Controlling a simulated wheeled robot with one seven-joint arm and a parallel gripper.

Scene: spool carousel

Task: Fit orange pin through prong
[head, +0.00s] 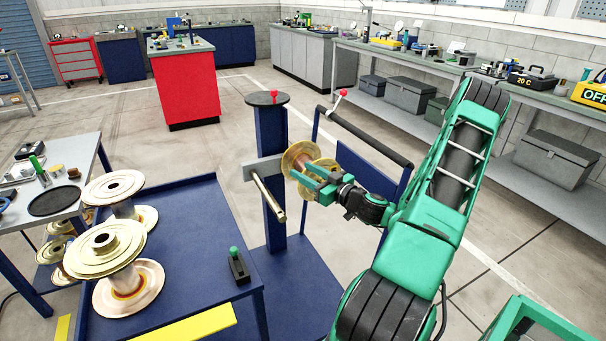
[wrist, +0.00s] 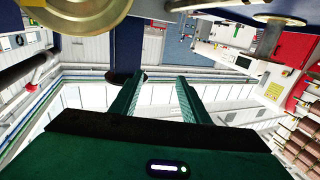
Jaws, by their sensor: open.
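A small red-orange pin (head: 273,95) stands on the round black top of the blue post. A second red piece (head: 342,93) sits at the end of the black roller bar; I cannot tell which is the named pin. A bare metal prong (head: 268,198) juts toward the front from the grey crossbar on the post. A brass spool (head: 301,160) is at the crossbar's right end, hiding any prong there. My gripper (head: 308,180) is open, its fingers close in front of the spool; contact is unclear. In the wrist view, the open fingers (wrist: 160,78) hold nothing and the spool (wrist: 80,12) is at the top edge.
A blue cart (head: 195,235) at left carries several brass spools (head: 118,245) and a small black block with a green knob (head: 238,265). The black roller bar (head: 365,135) stands behind my gripper. A grey side table (head: 75,150) is at far left. Open floor lies behind the post.

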